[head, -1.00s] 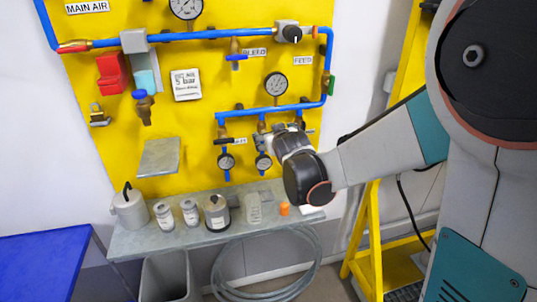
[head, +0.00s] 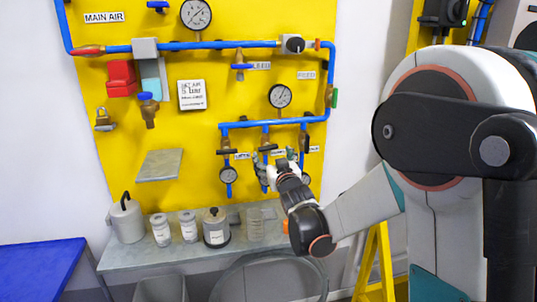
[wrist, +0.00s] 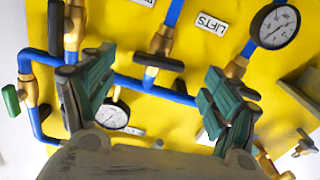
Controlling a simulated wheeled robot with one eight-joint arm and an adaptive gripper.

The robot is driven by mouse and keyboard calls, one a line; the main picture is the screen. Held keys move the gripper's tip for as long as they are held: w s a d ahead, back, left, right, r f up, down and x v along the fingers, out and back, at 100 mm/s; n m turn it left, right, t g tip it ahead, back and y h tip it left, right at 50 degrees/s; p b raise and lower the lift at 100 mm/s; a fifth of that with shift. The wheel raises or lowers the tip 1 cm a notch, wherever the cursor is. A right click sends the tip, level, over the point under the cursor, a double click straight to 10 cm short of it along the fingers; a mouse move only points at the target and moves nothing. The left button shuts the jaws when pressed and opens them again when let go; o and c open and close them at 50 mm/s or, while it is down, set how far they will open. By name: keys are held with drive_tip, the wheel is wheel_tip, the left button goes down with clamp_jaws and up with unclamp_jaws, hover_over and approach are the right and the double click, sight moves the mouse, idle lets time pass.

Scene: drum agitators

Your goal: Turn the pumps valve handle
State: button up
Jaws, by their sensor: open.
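In the head view my gripper (head: 274,168) is in front of the lower branches of a yellow pipe board. In the wrist view my gripper (wrist: 158,90) is open and empty, its two green-padded fingers spread apart. Beyond the gap is the middle branch's black valve handle (wrist: 160,61), lying across its brass valve; it also shows in the head view (head: 268,148). A vertical black handle (wrist: 56,22) is on the branch to its left in the wrist view. The branch labelled LIFTS (wrist: 212,24) is to the right. No label reading PUMPS is legible, and the middle label is cropped.
A blue pipe (wrist: 150,88) crosses behind my fingers. A pressure gauge (wrist: 275,27) and a green handle (wrist: 11,100) flank them. Below the board, a grey shelf (head: 135,258) carries several jars. A blue table (head: 40,270) stands at left, a yellow frame (head: 375,262) at right.

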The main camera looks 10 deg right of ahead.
sight(268, 150)
drive_tip(key=w+b, duration=0.1)
drive_tip(key=w, duration=0.5)
drive_tip(key=shift+w+b, duration=0.3)
drive_tip(key=shift+w, duration=0.1)
drive_tip(key=c, duration=1.1)
